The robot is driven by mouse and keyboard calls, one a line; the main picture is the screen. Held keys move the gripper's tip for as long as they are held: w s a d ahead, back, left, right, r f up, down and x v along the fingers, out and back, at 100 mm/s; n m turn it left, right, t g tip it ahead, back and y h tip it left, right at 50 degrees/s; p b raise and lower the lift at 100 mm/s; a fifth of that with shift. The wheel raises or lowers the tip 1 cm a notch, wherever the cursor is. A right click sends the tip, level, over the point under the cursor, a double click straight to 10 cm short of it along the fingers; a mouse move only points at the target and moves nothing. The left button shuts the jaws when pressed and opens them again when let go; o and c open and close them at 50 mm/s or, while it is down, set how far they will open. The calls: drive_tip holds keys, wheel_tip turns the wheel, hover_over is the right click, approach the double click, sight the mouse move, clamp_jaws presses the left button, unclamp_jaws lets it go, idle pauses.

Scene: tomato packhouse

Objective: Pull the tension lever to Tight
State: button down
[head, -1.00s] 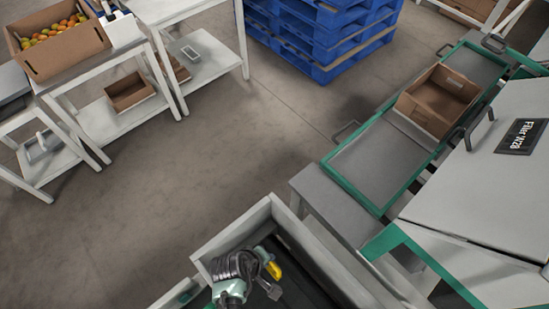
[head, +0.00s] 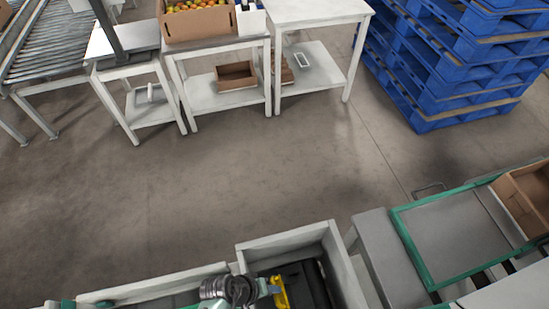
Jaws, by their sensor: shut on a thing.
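My gripper (head: 272,289) is at the bottom of the head view, inside an open-topped grey housing (head: 285,242). It is shut on a yellow lever (head: 282,295), which I take to be the tension lever. The lever stands over a dark surface in the housing and looks roughly upright in the picture. My arm's wrist and the frame's bottom edge hide part of it. No Tight marking or scale is readable.
A green-edged tray (head: 440,235) with a cardboard box (head: 525,195) is at the right. A grey block (head: 385,255) stands beside the housing. White tables (head: 215,45), a roller conveyor (head: 50,50) and blue pallets (head: 460,60) stand beyond the open floor.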

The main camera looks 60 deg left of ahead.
drive_tip(key=shift+d+f, duration=0.1)
drive_tip(key=shift+f, duration=0.05)
drive_tip(key=c, duration=0.8)
unclamp_jaws()
drive_tip(key=shift+c, duration=0.2)
drive_tip(key=shift+w, duration=0.1)
drive_tip(key=shift+w+r, duration=0.3)
drive_tip(key=w+d+g+y+b, duration=0.2)
drive_tip(key=w+d+g+b, duration=0.2)
drive_tip(key=w, duration=0.8)
wheel_tip(320, 180, up, 13)
drive_tip(key=s+p, duration=0.2)
drive_tip(key=p, duration=0.1)
drive_tip(key=w+a+r+m+t+y, duration=0.1)
drive_tip(key=w+r+m+t, duration=0.2)
drive_tip(key=w+r, duration=0.9)
drive_tip(key=shift+w+r+t, duration=0.25)
drive_tip(key=shift+w+t, duration=0.2)
drive_tip(key=shift+t, duration=0.65)
